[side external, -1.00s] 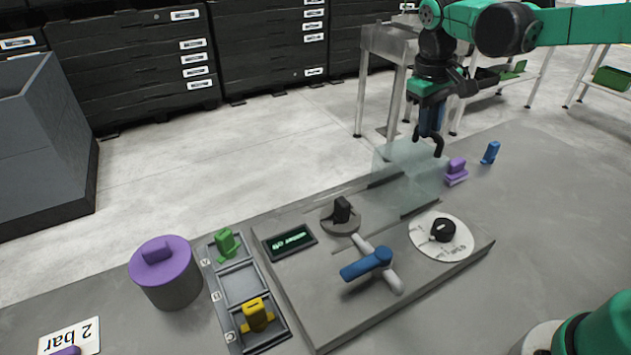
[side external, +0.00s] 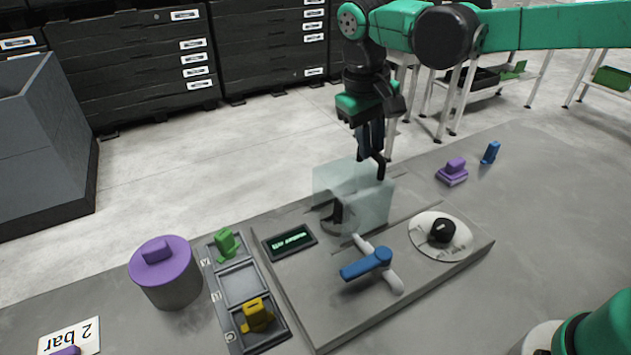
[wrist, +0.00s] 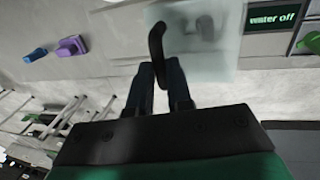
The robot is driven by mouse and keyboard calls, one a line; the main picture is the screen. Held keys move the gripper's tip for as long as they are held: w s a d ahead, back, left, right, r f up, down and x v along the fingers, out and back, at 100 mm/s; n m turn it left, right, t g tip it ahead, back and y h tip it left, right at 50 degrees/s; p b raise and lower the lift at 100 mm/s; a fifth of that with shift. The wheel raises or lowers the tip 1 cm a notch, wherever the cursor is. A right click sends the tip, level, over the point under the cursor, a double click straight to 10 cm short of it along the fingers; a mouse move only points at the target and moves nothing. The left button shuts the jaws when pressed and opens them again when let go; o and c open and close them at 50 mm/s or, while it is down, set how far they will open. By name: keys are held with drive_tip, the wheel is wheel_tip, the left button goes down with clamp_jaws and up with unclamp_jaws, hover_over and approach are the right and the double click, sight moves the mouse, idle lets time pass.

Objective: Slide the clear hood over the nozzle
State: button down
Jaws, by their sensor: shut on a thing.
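The clear hood (side external: 371,208) is a pale see-through box on the grey panel in the side view. It now stands around the black nozzle (side external: 337,212), which shows through its left part. The hood also shows in the wrist view (wrist: 222,52), with the dark nozzle blurred behind it. My gripper (side external: 373,165) is at the hood's back right, pointing down. Its fingers are shut on a dark curved handle (wrist: 157,42) at the hood's edge. Whether the hood is fully at the end of its track is hard to tell.
A blue-handled valve (side external: 368,263) and a white dial with a black knob (side external: 442,232) lie in front. A small display (side external: 289,241) reading "water off" is left of the hood. Purple (side external: 453,170) and blue (side external: 490,152) pieces stand at right. A purple-topped cylinder (side external: 165,270) stands left.

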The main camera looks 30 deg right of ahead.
sight(349, 176)
drive_tip(key=shift+w+a, duration=0.1)
drive_tip(key=shift+a, duration=1.05)
drive_tip(key=c, duration=0.8)
unclamp_jaws()
drive_tip(key=shift+r, duration=0.1)
drive_tip(key=r, duration=0.3)
drive_tip(key=a+r, duration=0.1)
drive_tip(key=r, duration=0.1)
drive_tip(key=shift+r, duration=0.2)
